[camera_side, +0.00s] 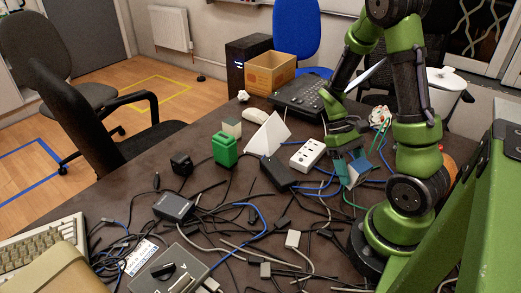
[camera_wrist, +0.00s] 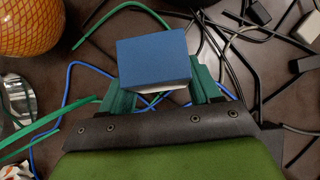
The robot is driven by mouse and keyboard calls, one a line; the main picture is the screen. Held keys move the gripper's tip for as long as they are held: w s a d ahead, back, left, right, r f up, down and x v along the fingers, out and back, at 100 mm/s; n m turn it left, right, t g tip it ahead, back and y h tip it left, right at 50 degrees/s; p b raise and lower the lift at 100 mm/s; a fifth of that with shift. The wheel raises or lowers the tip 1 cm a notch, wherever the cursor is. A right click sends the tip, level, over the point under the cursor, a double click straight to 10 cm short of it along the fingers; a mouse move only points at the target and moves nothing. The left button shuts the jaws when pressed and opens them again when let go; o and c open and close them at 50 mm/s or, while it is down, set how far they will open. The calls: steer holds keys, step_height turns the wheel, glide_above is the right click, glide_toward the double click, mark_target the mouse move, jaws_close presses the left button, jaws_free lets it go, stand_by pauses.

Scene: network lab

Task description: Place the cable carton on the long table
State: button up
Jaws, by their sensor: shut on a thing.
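A small box-shaped carton, blue on its broad face with a pale side, shows in the wrist view (camera_wrist: 153,59) and small in the side view (camera_side: 358,168). I take it to be the cable carton, though no label is legible. My gripper (camera_wrist: 160,90) is shut on it, with a green finger at each side. In the side view my gripper (camera_side: 349,165) points down low over the right part of the long dark table (camera_side: 130,195). I cannot tell whether the carton's underside touches the table.
Tangled cables (camera_side: 245,235) cover much of the table. A white power strip (camera_side: 308,154), a black adapter (camera_side: 277,173) and a green block (camera_side: 225,149) stand left of my gripper. An orange patterned ball (camera_wrist: 30,25) is close by. A cardboard box (camera_side: 270,72) is at the back.

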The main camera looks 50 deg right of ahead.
steer(key=shift+g+y, duration=0.5)
steer(key=shift+g, duration=0.4)
steer(key=s, duration=0.2)
steer(key=s+a, duration=0.1)
steer(key=s, duration=0.1)
steer(key=s+a, duration=0.1)
steer(key=s, duration=0.1)
steer(key=shift+a+r, duration=0.1)
steer(key=shift+r, duration=0.2)
steer(key=shift+d+r, duration=0.1)
steer(key=shift+d, duration=0.1)
steer(key=w+d, duration=0.3)
steer(key=d, duration=0.1)
steer(key=w+d+f, duration=0.1)
steer(key=w+d, duration=0.5)
steer(key=d, duration=0.1)
steer(key=shift+d+f, duration=0.2)
steer(key=shift+d, duration=0.1)
steer(key=shift+w+d+f, duration=0.1)
steer(key=shift+w+f, duration=0.05)
steer(key=shift+f, duration=0.75)
steer(key=shift+w+d+f, duration=0.1)
steer(key=shift+f, duration=0.75)
steer(key=shift+f, duration=0.1)
steer(key=o, duration=1.2)
